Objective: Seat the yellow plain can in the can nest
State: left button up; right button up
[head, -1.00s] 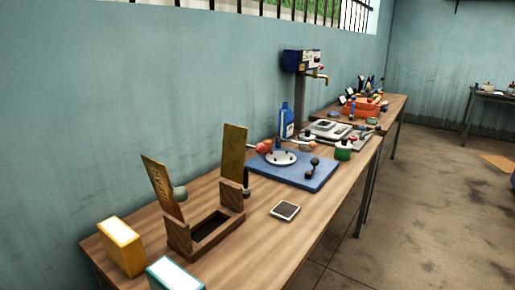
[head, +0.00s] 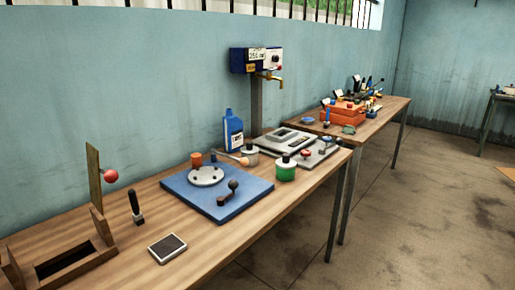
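The yellow plain can is not in view now. A wooden frame with a dark rectangular recess (head: 66,262) stands at the lower left of the near bench and is cut by the picture's edge. I cannot tell for sure whether it is the can nest. A tall thin upright panel (head: 94,172) rises at its far end, with a red ball (head: 110,176) beside it. Neither of my grippers shows in the head view.
A dark pad (head: 168,248) and a black-handled tool (head: 136,205) are near the frame. Beyond are a blue board (head: 180,192), a blue bottle (head: 233,134), a green jar (head: 285,171) and a tap (head: 268,77). Open floor (head: 410,220) lies to the right.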

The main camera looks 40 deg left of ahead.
aim_at(53, 271)
jog(key=i+l+u, duration=0.1)
jog(key=i+u, duration=0.25)
jog(key=i, duration=0.15)
jog(key=i+l+u, duration=0.3)
jog(key=i, duration=0.15)
jog(key=i+l+u, duration=0.45)
jog(key=u, duration=0.35)
jog(key=i+l+u, duration=0.15)
jog(key=u, duration=0.3)
jog(key=i+l+u, duration=0.25)
jog(key=u, duration=0.2)
jog(key=i+l+u, duration=0.1)
jog(key=l+u, duration=0.15)
jog(key=u, duration=0.2)
jog(key=i+l+u, duration=0.1)
jog(key=l+u, duration=0.15)
jog(key=u, duration=0.15)
jog(key=l+u, duration=0.35)
jog(key=i+l+u, duration=0.1)
jog(key=l+u, duration=0.15)
jog(key=u, duration=0.15)
jog(key=l+u, duration=0.35)
jog(key=k+j, duration=0.05)
jog(key=j, duration=0.05)
